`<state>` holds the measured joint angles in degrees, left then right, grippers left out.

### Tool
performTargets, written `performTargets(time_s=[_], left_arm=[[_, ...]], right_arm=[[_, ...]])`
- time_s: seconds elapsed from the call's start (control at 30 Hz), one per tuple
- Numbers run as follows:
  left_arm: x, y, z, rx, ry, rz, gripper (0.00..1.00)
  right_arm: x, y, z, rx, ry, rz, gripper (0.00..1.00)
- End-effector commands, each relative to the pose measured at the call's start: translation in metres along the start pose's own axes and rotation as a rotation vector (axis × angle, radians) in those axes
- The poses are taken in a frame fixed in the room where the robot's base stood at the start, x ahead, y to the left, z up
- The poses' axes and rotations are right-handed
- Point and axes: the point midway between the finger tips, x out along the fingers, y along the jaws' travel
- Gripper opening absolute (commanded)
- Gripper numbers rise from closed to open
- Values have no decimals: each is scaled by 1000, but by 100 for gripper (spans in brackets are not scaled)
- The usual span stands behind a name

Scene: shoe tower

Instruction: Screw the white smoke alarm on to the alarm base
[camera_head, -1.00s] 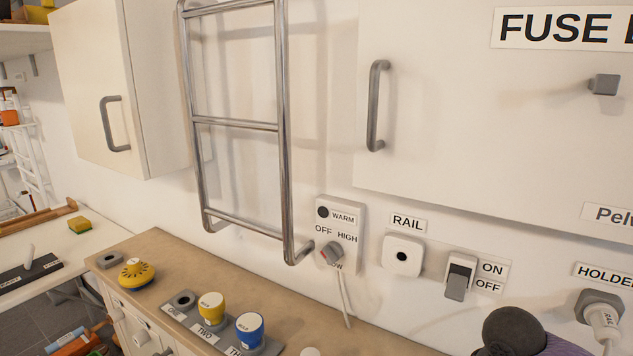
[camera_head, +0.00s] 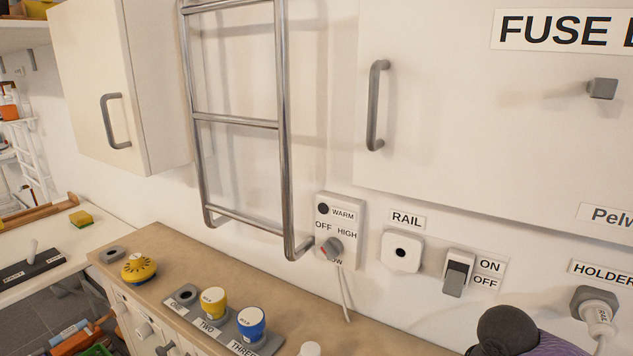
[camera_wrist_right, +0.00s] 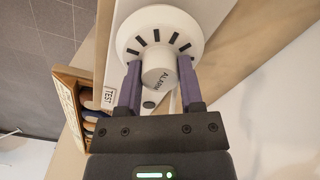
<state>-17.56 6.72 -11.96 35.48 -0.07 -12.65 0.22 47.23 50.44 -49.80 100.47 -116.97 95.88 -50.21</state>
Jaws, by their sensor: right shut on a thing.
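The white smoke alarm (camera_wrist_right: 158,48) is in the right wrist view, a round white disc with dark slots and a central hub marked ALARM. My right gripper (camera_wrist_right: 158,66) has its two purple fingers on either side of the hub and is shut on it. The disc lies just beyond the fingertips. I cannot make out the alarm base in either view; whether the alarm touches it is hidden. My left gripper is not in view.
A box with several items (camera_wrist_right: 72,110) and a TEST label (camera_wrist_right: 108,97) are left of the gripper. The wooden counter (camera_head: 140,238) holds a yellow dome (camera_head: 139,267), a yellow cup (camera_head: 213,302) and a blue cup (camera_head: 251,323). A metal rail (camera_head: 287,130) hangs above.

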Motion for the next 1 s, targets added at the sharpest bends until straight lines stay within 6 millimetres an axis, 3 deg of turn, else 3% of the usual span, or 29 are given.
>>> performTargets(time_s=[0.53, 0.8, 1.0], left_arm=[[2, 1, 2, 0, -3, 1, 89], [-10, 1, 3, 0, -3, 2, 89], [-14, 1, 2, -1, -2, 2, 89]], right_arm=[[7, 4, 1, 19, 0, 17, 0], [5, 4, 1, 361, 2, 17, 0], [6, 3, 1, 515, 3, 15, 0]])
